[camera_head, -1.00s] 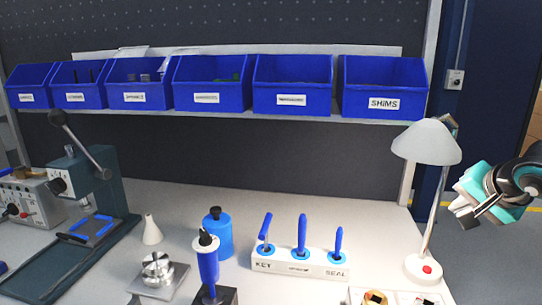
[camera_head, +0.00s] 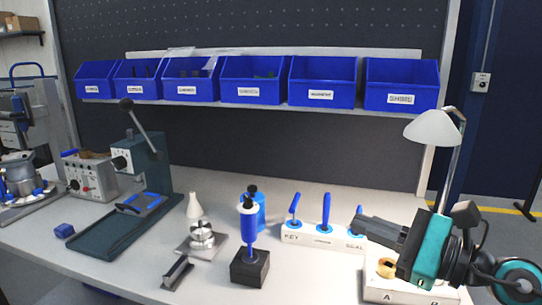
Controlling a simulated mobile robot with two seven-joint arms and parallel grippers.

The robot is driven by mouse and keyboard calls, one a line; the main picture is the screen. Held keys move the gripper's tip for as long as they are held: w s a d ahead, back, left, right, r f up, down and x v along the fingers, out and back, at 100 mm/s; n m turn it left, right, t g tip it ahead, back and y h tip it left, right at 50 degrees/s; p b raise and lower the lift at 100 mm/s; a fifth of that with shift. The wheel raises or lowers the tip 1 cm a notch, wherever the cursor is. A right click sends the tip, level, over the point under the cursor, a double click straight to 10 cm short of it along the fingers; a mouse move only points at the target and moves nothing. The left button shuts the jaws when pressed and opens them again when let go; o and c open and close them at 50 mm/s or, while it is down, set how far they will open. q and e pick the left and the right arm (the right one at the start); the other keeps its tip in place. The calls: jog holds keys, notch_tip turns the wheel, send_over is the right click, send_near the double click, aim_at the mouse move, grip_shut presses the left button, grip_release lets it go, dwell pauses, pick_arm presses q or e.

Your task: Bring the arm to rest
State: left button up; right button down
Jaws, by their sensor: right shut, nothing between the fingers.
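My right gripper (camera_head: 368,229) comes in from the right, dark fingers shut with nothing between them. Its fingertips point left, in front of the right end of the white tool holder (camera_head: 310,236) marked KEY and SEAL. I cannot tell whether they touch it. The gripper hides part of the blue-handled tool at the SEAL end. Its teal and black wrist hangs over the white block (camera_head: 397,293) marked A and B and covers part of it. My left gripper is not in view.
A white lamp (camera_head: 433,127) stands close behind my right wrist. A blue-handled tool stands in a black block (camera_head: 250,267), near a metal fixture (camera_head: 203,238). A lever press (camera_head: 143,160) stands at the left. Blue bins (camera_head: 322,80) line the shelf above.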

jog(key=d+f+m+t+h, duration=0.25)
jog(key=m+h, duration=0.25)
jog(key=m, duration=0.6)
jog(key=s+d+f+m+t+h, duration=0.1)
jog(key=d+m+t+h, duration=0.25)
jog(key=m, duration=0.65)
jog(key=d+f+m+t+h, duration=0.1)
jog(key=d+m+t+h, duration=0.1)
jog(key=m+h, duration=0.65)
jog(key=s+d+f+m+g, duration=0.35)
jog(key=f+m+g, duration=0.25)
jog(key=f+m, duration=0.45)
jog(key=s+a+f+m+g+y, duration=0.2)
jog(key=s+a+f+m+g, duration=0.3)
jog(key=s, duration=0.4)
jog(key=s+a+f+m+g+y, duration=0.1)
jog(key=s+a+f+m+g, duration=0.2)
jog(key=s+f+m+g, duration=0.45)
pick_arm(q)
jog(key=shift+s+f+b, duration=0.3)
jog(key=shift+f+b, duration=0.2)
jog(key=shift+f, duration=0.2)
pick_arm(e)
jog(key=w+a+f+n+t+y, duration=0.2)
jog(key=w+f+t, duration=0.4)
jog(key=f+t, duration=0.3)
jog(key=shift+a+f+n, duration=0.2)
jog(key=shift+f+n, duration=0.25)
jog(key=shift+n, duration=0.4)
